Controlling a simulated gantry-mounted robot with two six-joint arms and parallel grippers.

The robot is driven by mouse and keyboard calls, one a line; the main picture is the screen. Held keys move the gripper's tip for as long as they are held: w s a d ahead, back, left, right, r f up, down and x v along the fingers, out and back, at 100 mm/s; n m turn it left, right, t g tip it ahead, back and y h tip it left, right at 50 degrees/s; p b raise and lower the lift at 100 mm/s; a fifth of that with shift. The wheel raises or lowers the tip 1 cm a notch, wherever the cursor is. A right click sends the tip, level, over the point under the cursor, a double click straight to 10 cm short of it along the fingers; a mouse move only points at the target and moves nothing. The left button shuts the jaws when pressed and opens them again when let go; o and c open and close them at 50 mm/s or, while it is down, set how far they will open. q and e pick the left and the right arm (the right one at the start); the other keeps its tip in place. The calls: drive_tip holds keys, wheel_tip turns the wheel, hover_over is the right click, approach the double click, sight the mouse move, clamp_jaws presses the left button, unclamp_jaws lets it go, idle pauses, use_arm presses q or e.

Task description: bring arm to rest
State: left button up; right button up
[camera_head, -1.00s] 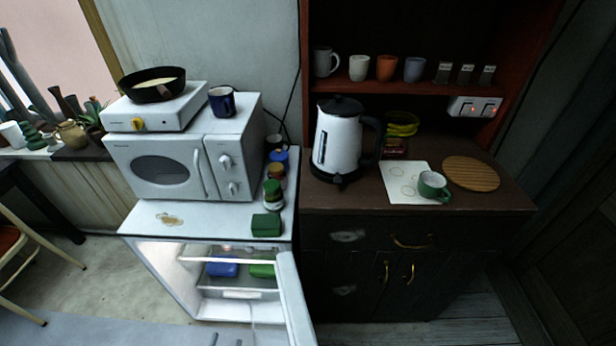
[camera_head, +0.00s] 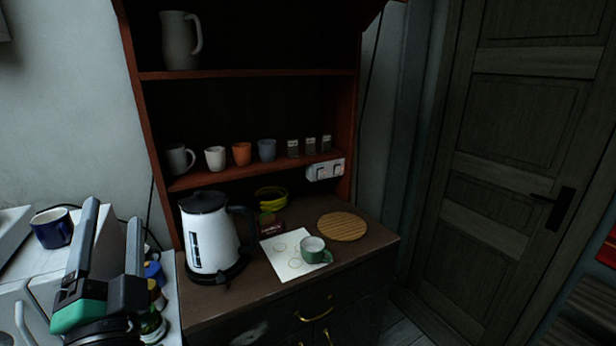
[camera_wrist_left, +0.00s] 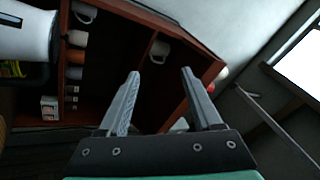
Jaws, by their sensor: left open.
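My left gripper (camera_head: 112,250) stands at the lower left of the head view, in front of the microwave and the jars. Its two fingers point up and are apart, with nothing between them. In the left wrist view the open fingers (camera_wrist_left: 160,92) show in front of the shelf unit, also empty. My right gripper is not in view.
Mugs line the shelf (camera_head: 255,172) above. A dark door (camera_head: 510,180) is at the right.

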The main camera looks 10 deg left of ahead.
use_arm(q)
drive_tip(key=s+d+r+n+t+h, duration=0.3)
drive_tip(key=s+d+r+t+h, duration=0.6)
drive_tip(key=d+r+h, duration=0.5)
wheel_tip(320, 180, up, 35)
drive_tip(key=a+n+p, duration=0.1)
drive_tip(key=a+p, duration=0.1)
drive_tip(key=p, duration=3.4)
drive_tip(key=shift+r+g+h, duration=0.2)
drive_tip(key=shift+g+h, duration=0.1)
drive_tip(key=shift+h, duration=0.1)
drive_tip(key=shift+a+f, duration=0.1)
